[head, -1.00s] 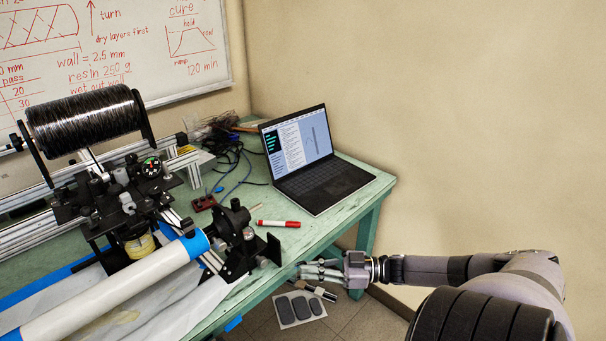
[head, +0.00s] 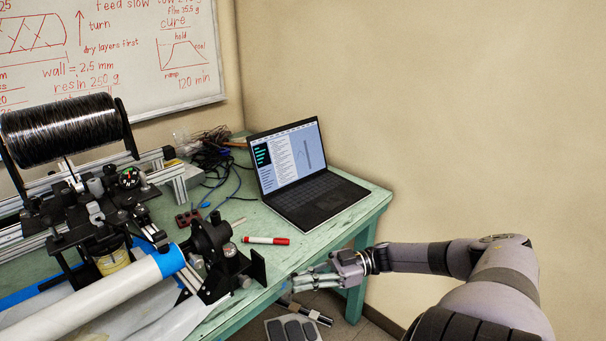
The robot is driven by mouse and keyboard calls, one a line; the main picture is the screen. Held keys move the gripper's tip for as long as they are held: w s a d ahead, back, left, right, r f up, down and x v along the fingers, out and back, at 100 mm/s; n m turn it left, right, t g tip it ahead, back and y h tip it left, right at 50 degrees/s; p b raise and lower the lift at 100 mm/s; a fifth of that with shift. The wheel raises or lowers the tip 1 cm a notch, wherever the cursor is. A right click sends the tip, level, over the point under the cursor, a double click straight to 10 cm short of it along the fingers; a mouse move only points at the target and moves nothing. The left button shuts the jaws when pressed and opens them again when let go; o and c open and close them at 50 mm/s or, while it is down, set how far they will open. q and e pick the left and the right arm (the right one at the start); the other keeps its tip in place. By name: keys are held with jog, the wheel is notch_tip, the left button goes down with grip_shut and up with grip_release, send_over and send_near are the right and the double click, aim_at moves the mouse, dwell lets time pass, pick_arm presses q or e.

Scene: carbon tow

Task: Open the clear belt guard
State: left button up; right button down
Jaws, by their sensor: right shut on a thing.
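My right gripper (head: 311,280) is at the front right edge of the bench, just right of the winding machine's black end plate (head: 258,268). Its fingers point left and are closed on what looks like the clear belt guard. The guard is see-through and small here, so its outline and angle cannot be made out. The black headstock (head: 215,250) holds the end of a white tube (head: 95,300) with a blue band. My left gripper is not in view.
A laptop (head: 310,200) stands open at the back right of the green bench (head: 352,228). A red and white marker (head: 266,240) lies in front of it. A black spool (head: 62,130) stands at the left. A foot pedal (head: 292,330) and a silver-black cylinder (head: 305,312) are below the bench edge.

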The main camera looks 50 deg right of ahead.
jog(key=c, duration=1.8)
grip_release()
jog(key=shift+a+f, duration=0.15)
jog(key=shift+f, duration=0.15)
jog(key=v, duration=1.2)
jog(key=shift+w+r, duration=0.1)
jog(key=shift+r, duration=0.15)
